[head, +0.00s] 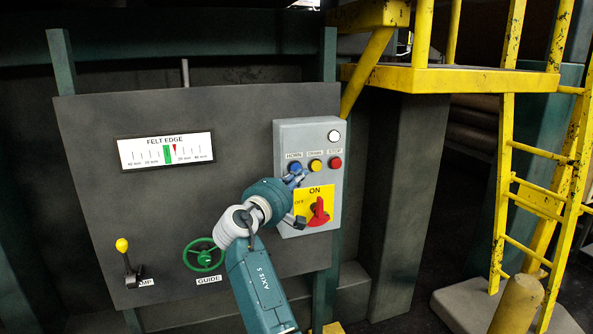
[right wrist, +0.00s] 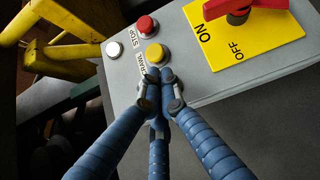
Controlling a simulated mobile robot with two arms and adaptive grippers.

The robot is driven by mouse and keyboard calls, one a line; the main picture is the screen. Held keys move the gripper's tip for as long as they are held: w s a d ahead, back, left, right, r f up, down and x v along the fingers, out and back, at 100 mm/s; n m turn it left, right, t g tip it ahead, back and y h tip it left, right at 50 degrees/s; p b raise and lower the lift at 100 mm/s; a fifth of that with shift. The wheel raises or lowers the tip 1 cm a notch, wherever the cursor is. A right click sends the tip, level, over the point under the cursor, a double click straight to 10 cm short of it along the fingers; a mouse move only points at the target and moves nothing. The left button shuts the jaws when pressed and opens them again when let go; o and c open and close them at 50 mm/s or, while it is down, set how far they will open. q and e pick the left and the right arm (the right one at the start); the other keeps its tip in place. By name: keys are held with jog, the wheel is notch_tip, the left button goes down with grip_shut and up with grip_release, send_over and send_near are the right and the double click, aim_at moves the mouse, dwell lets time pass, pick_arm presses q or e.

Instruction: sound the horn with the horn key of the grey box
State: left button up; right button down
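The grey box (head: 285,217) is fixed on the right part of a dark panel. Its blue horn key (head: 295,166) sits under the HORN label, left of a yellow key (head: 316,165) and a red STOP key (head: 335,163). My right gripper (head: 298,178) is at the horn key, its fingers drawn together and empty. In the right wrist view the fingertips (right wrist: 160,80) converge just below the yellow key (right wrist: 155,53) and hide the horn key. I cannot tell whether they touch it. My left gripper is not in view.
A red rotary switch (head: 318,212) on a yellow plate stands close below my right gripper. A white lamp (head: 334,136) is above the keys. The panel also bears a gauge (head: 166,151), a green handwheel (head: 204,255) and a yellow-knobbed lever (head: 127,262). Yellow steps (head: 500,190) stand right.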

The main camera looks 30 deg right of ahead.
jog(key=shift+w, duration=0.2)
dwell(0.5)
jog(key=shift+w+d, duration=0.15)
jog(key=shift+w, duration=0.1)
jog(key=shift+w+d+b, duration=0.1)
jog(key=shift+w+b, duration=0.3)
jog(key=shift+w, duration=0.05)
dwell(0.7)
jog(key=shift+s+r, duration=0.1)
jog(key=shift+s+a+p, duration=0.25)
jog(key=shift+s+p, duration=0.2)
jog(key=shift+s, duration=0.35)
jog(key=s+p, duration=0.1)
jog(key=s, duration=0.1)
jog(key=s+a+p, duration=0.1)
jog(key=s, duration=0.2)
dwell(0.3)
